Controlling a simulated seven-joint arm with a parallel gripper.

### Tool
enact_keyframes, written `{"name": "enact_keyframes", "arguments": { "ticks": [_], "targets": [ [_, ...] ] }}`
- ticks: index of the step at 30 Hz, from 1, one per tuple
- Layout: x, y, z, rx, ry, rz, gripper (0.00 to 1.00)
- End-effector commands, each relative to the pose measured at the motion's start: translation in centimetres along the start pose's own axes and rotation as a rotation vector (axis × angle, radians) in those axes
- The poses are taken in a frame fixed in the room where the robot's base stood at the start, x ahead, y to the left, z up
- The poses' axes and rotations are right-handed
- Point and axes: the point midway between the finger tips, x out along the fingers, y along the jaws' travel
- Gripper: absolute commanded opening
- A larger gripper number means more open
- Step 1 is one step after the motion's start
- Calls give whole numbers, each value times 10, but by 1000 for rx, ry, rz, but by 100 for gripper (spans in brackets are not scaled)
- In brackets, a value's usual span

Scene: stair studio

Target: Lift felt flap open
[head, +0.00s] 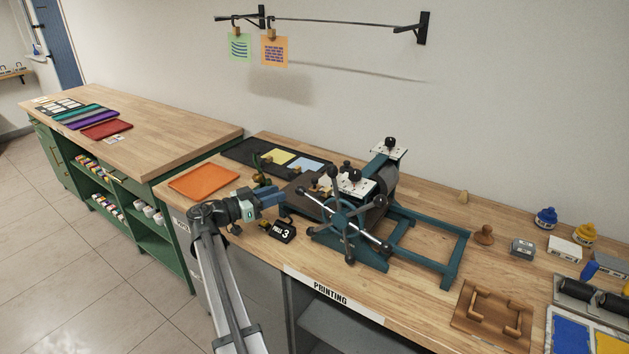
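A teal printing press (350,235) with a spoked wheel stands on the wooden bench. A flat dark grey-brown sheet (296,190) lies on its left end, beside the roller; it may be the felt flap, but it is small and partly hidden. It looks flat. My gripper (280,197) has blue fingers pointing right, close to the left end of the press. I cannot tell whether the fingers touch the sheet, or how far apart they are.
An orange tray (204,181) lies left of the press. A black sign reading "PULLS 3" (282,232) stands in front. A black board (240,152) with yellow and blue sheets lies behind. A wooden rack (492,316) sits at the right front.

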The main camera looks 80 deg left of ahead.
Motion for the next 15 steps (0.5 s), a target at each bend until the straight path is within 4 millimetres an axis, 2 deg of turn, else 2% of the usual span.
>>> {"name": "enact_keyframes", "arguments": {
  "ticks": [8, 15],
  "targets": [
    [21, 1, -2, 28, 11, 15, 32],
    [62, 1, -2, 26, 9, 15, 32]
  ]
}}
